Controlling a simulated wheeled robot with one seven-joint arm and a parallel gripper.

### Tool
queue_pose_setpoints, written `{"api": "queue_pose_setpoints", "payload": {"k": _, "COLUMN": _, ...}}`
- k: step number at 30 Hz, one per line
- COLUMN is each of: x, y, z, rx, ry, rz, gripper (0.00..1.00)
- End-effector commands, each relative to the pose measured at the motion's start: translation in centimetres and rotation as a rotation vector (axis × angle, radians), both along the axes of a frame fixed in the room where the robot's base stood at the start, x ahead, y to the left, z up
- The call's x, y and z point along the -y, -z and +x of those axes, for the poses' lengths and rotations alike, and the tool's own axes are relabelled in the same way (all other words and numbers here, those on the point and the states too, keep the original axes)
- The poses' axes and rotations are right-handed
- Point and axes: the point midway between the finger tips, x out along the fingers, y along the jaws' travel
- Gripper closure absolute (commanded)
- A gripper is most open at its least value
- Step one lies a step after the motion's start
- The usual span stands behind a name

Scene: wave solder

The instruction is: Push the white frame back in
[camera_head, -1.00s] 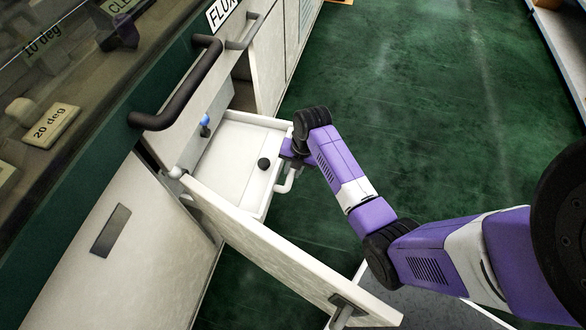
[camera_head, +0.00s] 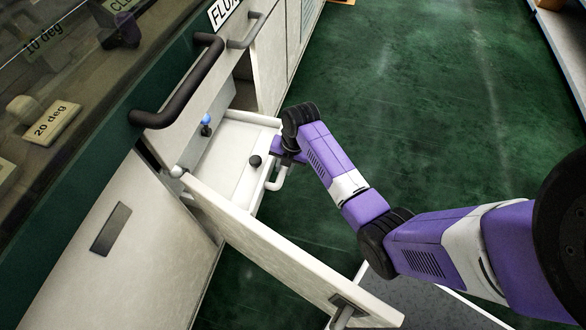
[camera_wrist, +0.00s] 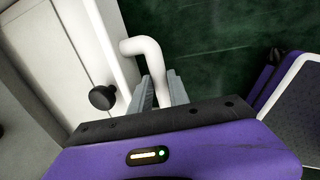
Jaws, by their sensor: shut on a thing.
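The white frame (camera_head: 232,119) is a shallow white tray standing part way out of the open bay in the machine's side. It has a black knob (camera_head: 255,161) on its flat panel and a white bent handle (camera_head: 277,180) on its outer side. My gripper (camera_wrist: 158,92) is shut on the white handle (camera_wrist: 146,48), with its grey fingers on either side of the bar in the wrist view. In the head view my wrist partly hides the frame's outer end. The black knob also shows in the wrist view (camera_wrist: 102,97), left of the fingers.
An open white door (camera_head: 285,262) juts out on the near side of the frame. A dark bar handle (camera_head: 185,90) runs above the bay, and a blue knob (camera_head: 206,119) is inside. Green floor (camera_head: 430,110) to the right is clear.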

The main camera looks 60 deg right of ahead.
Motion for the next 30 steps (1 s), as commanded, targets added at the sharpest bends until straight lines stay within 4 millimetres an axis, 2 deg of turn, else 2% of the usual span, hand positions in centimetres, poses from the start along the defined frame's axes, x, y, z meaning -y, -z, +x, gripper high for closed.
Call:
{"api": "queue_pose_setpoints", "payload": {"k": 1, "x": -0.5, "y": 0.0, "z": 1.5, "rx": 0.004, "ry": -0.008, "rz": -0.001, "gripper": 1.0}}
{"api": "queue_pose_setpoints", "payload": {"k": 9, "x": -3.0, "y": 0.2, "z": 8.3, "rx": 0.006, "ry": -0.007, "rz": -0.003, "gripper": 1.0}}
{"api": "queue_pose_setpoints", "payload": {"k": 15, "x": -4.4, "y": 0.2, "z": 12.2, "rx": 0.006, "ry": -0.005, "rz": -0.003, "gripper": 1.0}}
{"api": "queue_pose_setpoints", "payload": {"k": 21, "x": -5.1, "y": 0.1, "z": 14.2, "rx": 0.005, "ry": -0.003, "rz": -0.001, "gripper": 1.0}}
{"api": "queue_pose_setpoints", "payload": {"k": 30, "x": -5.3, "y": -0.1, "z": 14.7, "rx": 0.005, "ry": -0.001, "rz": -0.002, "gripper": 1.0}}
